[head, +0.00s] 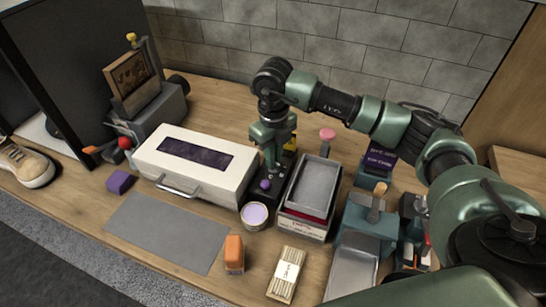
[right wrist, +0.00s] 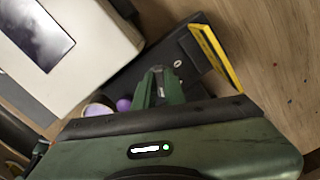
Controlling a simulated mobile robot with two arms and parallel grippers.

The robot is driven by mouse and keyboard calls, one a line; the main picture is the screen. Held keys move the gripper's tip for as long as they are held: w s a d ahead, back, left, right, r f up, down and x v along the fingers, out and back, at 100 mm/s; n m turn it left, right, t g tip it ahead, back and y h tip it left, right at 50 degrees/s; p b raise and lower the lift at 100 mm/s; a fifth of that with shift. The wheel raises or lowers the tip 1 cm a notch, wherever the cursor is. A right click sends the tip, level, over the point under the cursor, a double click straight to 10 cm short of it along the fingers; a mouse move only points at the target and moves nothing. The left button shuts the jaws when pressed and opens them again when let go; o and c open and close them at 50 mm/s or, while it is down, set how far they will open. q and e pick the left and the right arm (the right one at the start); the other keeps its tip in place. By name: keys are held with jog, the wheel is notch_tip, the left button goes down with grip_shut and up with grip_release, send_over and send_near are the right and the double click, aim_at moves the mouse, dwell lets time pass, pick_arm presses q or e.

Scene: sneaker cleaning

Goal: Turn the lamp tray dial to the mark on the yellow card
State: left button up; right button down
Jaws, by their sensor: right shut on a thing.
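My right gripper (head: 270,163) points down over a black control box (head: 283,172) beside a white box with a dark window (head: 150,152). It is shut on a small part on top of that box, apparently the dial, mostly hidden between the fingers. In the right wrist view the fingertips (right wrist: 159,76) close around a small grey piece. A yellow card (right wrist: 214,58) stands at the edge of the black box; its face with the mark cannot be read. A purple knob (head: 265,184) sits in front of the fingers. My left gripper is not in view.
A round tub (head: 254,216) and a grey metal tray (head: 315,183) stand close to the black box. An orange block (head: 234,252), a bundle of sticks (head: 287,274) and a blue-grey holder (head: 368,222) are nearer the front. The grey mat (head: 165,232) is bare.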

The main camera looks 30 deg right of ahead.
dwell(0.3)
jog(key=c, duration=1.5)
grip_release()
notch_tip(320, 180, up, 7)
jog(key=shift+f+b, duration=0.1)
jog(key=shift+b, duration=0.65)
jog(key=shift+r, duration=0.5)
